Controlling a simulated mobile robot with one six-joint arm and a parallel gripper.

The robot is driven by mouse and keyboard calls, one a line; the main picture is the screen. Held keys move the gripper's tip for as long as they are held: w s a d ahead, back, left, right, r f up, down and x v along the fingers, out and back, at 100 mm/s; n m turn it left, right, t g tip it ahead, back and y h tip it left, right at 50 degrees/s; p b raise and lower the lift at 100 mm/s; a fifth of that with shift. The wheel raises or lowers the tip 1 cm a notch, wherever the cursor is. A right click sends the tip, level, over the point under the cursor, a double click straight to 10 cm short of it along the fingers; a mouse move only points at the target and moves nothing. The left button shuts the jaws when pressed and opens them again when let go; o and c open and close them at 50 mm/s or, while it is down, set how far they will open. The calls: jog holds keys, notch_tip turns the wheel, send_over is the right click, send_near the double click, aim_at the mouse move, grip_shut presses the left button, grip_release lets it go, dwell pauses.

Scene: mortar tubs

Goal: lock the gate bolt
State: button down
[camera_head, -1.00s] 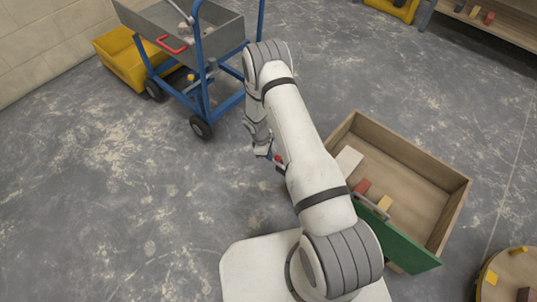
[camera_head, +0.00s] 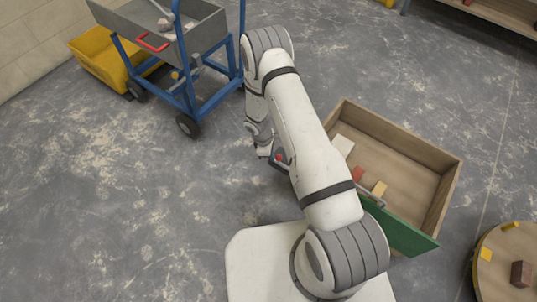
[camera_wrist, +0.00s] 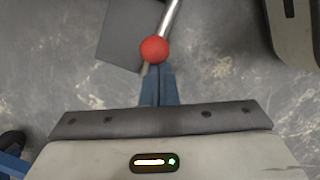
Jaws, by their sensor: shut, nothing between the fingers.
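In the wrist view a red ball knob (camera_wrist: 155,49) sits at the end of a shiny metal rod (camera_wrist: 170,15), in line with the tips of my gripper (camera_wrist: 157,75). The blue fingers are shut together with nothing between them. Whether they touch the knob I cannot tell. A dark grey plate (camera_wrist: 128,35) lies left of the rod. In the head view my gripper is mostly hidden by my arm; a small red spot (camera_head: 279,157) shows beside the wrist, and I cannot tell if it is the knob. The gate and bolt body are not clearly recognisable.
A blue-framed cart (camera_head: 190,85) with a grey trough and a yellow tub (camera_head: 100,60) stand at the upper left. A wooden box (camera_head: 400,140) with a green front and several blocks is at the right. A round wooden top (camera_head: 500,265) is lower right. Floor at left is clear.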

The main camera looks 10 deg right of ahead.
jog(key=w+a+r+p, duration=0.1)
jog(key=w+a+r, duration=0.1)
jog(key=a+r, duration=0.4)
notch_tip(320, 180, up, 3)
jog(key=shift+p, duration=0.4)
jog(key=shift+w+r, duration=0.1)
jog(key=s+d+r+m+p, duration=0.1)
jog(key=d+r+m+p, duration=0.15)
jog(key=r, duration=1.05)
jog(key=s+d+r+m+t+y+p, duration=0.15)
jog(key=r+p, duration=0.25)
jog(key=r, duration=0.8)
jog(key=s+d+r+m+h+p, duration=0.1)
jog(key=s+d+r+m+p, duration=0.2)
jog(key=r, duration=1)
jog(key=s+d+r+m+t+y+p, duration=0.1)
jog(key=s+r+m+p, duration=0.2)
jog(key=s+r, duration=0.6)
jog(key=s+d+r+m+t+y+p, duration=0.1)
jog(key=s+r+m+p, duration=0.3)
jog(key=r, duration=1.2)
jog(key=s+d+p, duration=0.1)
jog(key=s+p, duration=0.3)
jog(key=s, duration=0.2)
jog(key=shift+r+p, duration=0.3)
jog(key=shift+r, duration=0.05)
jog(key=shift+d, duration=0.1)
